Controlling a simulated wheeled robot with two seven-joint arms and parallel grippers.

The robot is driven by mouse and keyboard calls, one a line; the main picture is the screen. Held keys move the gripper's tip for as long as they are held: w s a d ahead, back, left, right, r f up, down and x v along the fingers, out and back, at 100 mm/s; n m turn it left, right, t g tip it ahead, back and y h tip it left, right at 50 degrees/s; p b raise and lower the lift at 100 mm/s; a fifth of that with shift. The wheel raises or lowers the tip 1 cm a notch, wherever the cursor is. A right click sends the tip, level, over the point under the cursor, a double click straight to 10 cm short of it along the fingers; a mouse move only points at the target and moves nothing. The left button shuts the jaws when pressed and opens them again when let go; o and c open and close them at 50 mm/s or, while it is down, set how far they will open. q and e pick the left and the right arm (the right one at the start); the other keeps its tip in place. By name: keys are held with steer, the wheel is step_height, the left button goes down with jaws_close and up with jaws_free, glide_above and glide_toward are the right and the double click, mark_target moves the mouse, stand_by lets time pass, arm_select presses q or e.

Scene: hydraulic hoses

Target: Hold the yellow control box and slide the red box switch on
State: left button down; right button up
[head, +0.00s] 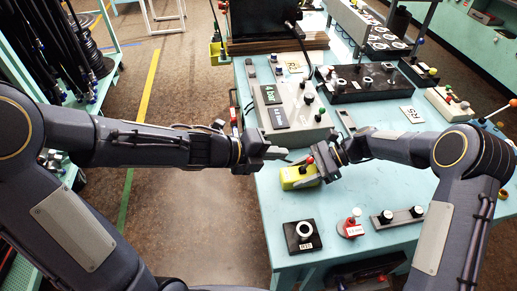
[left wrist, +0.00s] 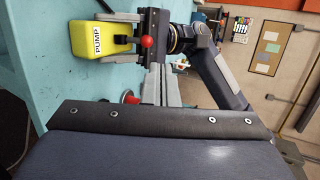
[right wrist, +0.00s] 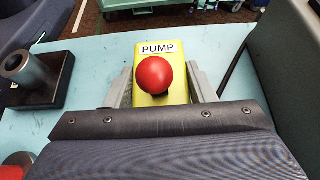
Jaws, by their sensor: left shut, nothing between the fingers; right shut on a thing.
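The yellow control box (head: 296,180) lies near the left edge of the teal table. It carries a PUMP label in the left wrist view (left wrist: 95,40) and right wrist view (right wrist: 160,48). The red ball-topped switch (head: 310,159) stands up from the box; the ball is large in the right wrist view (right wrist: 154,75). My right gripper (head: 323,172) is shut on the box, with a finger on each side of it (right wrist: 163,88). My left gripper (head: 284,153) is shut and empty, left of the red ball and apart from it. Its fingers (left wrist: 161,85) point toward the box area.
A black block with a ring, labelled R10 (head: 302,237), a red-based part (head: 351,226) and a grey bar with black knobs (head: 402,217) stand nearer the front. A grey panel (head: 290,110) stands behind.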

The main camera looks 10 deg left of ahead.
arm_select(q)
steer(key=v, duration=0.6)
steer(key=shift+r, duration=0.45)
steer(key=shift+s, duration=0.1)
arm_select(e)
steer(key=o, duration=1.1)
